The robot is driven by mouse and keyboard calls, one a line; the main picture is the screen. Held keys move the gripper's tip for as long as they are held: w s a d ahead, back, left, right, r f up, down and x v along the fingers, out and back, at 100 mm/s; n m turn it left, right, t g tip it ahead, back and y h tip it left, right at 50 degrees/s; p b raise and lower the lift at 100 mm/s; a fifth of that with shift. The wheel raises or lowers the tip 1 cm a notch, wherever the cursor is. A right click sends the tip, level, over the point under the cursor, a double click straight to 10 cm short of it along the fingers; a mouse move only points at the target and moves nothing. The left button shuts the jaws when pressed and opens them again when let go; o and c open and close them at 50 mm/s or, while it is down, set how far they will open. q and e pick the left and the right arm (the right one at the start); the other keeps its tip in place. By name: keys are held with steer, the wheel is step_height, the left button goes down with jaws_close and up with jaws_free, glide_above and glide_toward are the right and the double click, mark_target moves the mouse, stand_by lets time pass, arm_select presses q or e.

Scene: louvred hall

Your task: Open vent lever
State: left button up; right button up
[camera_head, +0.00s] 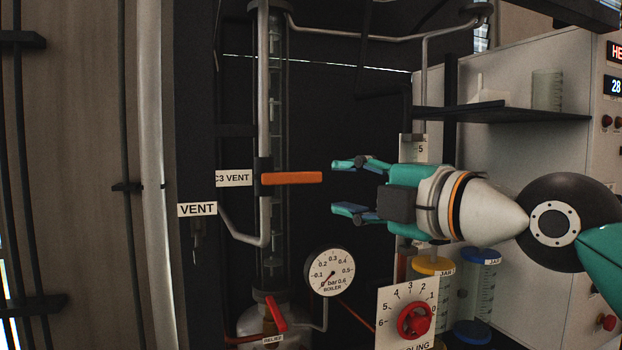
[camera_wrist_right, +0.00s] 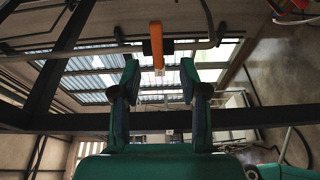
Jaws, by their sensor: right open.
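The vent lever is an orange bar (camera_head: 291,178) lying level on a vertical pipe, beside a label reading "C3 VENT" (camera_head: 234,178). My right gripper (camera_head: 345,187) comes in from the right, open and empty, its teal fingertips just right of the lever's free end and apart from it in the head picture. In the right wrist view the orange lever (camera_wrist_right: 157,45) stands end-on ahead, between and beyond the two open fingers (camera_wrist_right: 159,75). My left gripper is not in view.
A "VENT" label (camera_head: 197,209) hangs left of the pipe. Below are a boiler gauge (camera_head: 329,272), a red relief lever (camera_head: 276,314) and a red cooling knob (camera_head: 414,319). A dark shelf (camera_head: 500,113) with a beaker (camera_head: 547,90) is above my right arm.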

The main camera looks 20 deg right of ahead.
mark_target(307, 179)
steer(key=p+x, duration=0.1)
steer(key=x, duration=0.1)
steer(key=p+x, duration=0.1)
steer(key=x, duration=0.2)
steer(key=p+x, duration=0.1)
steer(key=x, duration=0.2)
steer(key=shift+r, duration=0.25)
steer(key=shift+f, duration=0.1)
steer(key=shift+x, duration=0.9)
steer(key=shift+f, duration=0.1)
jaws_close()
